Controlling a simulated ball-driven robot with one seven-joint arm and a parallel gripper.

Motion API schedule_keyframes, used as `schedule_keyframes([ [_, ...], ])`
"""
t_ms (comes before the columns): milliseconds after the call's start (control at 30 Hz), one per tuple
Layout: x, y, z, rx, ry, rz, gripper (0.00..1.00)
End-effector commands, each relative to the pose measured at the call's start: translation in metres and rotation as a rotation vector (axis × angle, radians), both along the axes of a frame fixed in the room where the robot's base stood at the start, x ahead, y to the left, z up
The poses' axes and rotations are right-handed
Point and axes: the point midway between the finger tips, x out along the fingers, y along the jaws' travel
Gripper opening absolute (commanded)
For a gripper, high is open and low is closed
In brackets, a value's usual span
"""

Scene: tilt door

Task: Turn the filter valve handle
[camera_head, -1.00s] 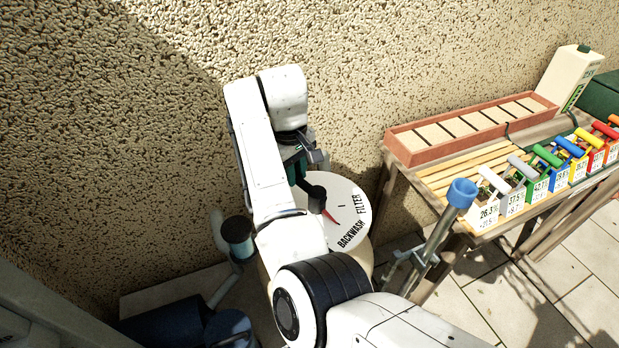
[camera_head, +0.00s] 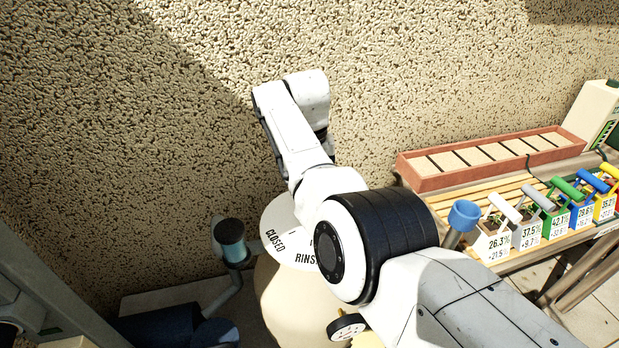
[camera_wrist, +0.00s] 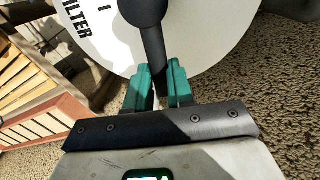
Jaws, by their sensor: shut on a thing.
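The filter valve has a round white dial (camera_head: 278,238) on top of a cream body (camera_head: 285,300), below the wall at the middle of the head view. "CLOSED" and part of "RINSE" show there; my arm covers the rest. In the wrist view the dial (camera_wrist: 215,30) fills the top, with "FILTER" at its left. The dark valve handle (camera_wrist: 150,38) reaches from its round hub down between my jaws. My gripper (camera_wrist: 157,85), with green fingers, is shut on the handle's bar. The gripper is hidden behind my arm in the head view.
A wooden table at right holds a terracotta tray (camera_head: 425,180) and several labelled boxes with coloured handles. A blue-topped post (camera_head: 463,215) stands close by my arm. A grey pipe with a dark clear-sided cup (camera_head: 231,240) stands left of the valve. The textured wall is close behind.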

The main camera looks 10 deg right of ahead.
Motion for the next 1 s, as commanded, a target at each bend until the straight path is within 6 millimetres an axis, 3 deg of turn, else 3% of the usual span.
schedule_keyframes([
  [400, -0.001, -0.012, 0.002, -0.001, -0.005, -0.161, 0.00],
  [900, -0.001, -0.013, 0.002, 0.000, -0.006, -0.176, 0.00],
  [933, -0.001, -0.013, 0.002, 0.000, -0.006, -0.176, 0.25],
  [1000, -0.001, -0.013, 0.002, 0.000, -0.006, -0.176, 0.32],
])
